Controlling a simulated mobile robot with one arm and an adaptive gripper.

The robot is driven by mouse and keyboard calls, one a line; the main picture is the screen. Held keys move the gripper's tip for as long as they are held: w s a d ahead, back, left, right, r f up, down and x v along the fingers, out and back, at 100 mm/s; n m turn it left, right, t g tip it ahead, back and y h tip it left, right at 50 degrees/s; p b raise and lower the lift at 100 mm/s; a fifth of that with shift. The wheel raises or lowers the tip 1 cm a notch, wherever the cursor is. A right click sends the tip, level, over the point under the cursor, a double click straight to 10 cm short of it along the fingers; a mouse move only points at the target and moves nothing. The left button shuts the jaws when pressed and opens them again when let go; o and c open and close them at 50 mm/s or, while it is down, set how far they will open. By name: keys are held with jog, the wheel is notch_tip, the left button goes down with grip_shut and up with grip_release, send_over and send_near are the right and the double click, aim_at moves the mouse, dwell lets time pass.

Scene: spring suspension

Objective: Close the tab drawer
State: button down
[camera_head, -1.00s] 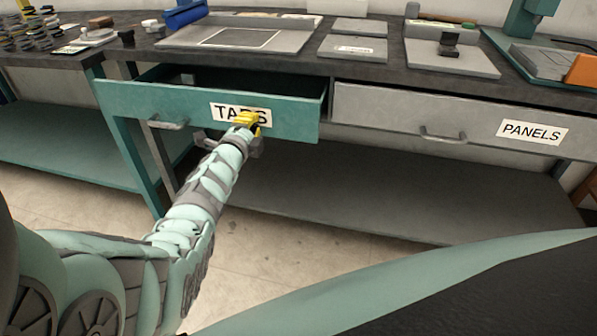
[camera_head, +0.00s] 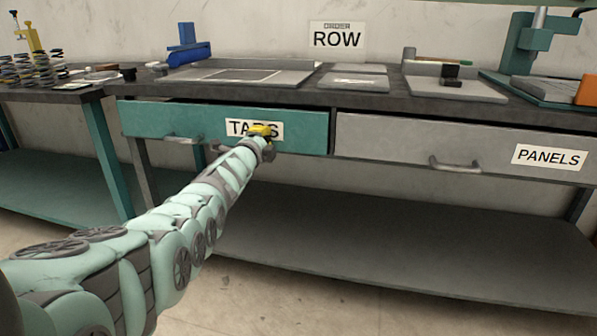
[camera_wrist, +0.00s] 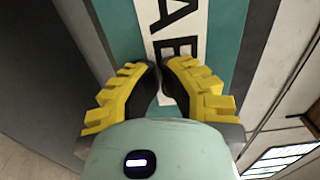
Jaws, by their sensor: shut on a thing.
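The tab drawer (camera_head: 290,140) is teal, with a white TABS label (camera_head: 240,127) and a grey bar handle (camera_head: 183,140) on its left half. It sits almost in line with the bench front, with a thin dark gap along its top edge. My gripper (camera_head: 264,130) has its yellow-backed fingers close together against the drawer front at the label, right of the handle. In the wrist view the fingertips (camera_wrist: 160,68) meet the teal front (camera_wrist: 222,40) over the label. The drawer's inside is hidden.
A grey PANELS drawer (camera_head: 400,140) is beside it on the right, in line with the bench. Trays and tools stand on the dark benchtop (camera_head: 345,116). A grey lower shelf (camera_head: 380,235) runs below. A side table with springs (camera_head: 30,70) stands at the left.

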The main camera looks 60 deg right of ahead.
jog(key=shift+w+d+f+b, duration=0.1)
jog(key=shift+w+d+b, duration=0.05)
jog(key=shift+d+b, duration=0.45)
jog(key=shift+a+f, duration=0.1)
jog(key=shift+a, duration=0.05)
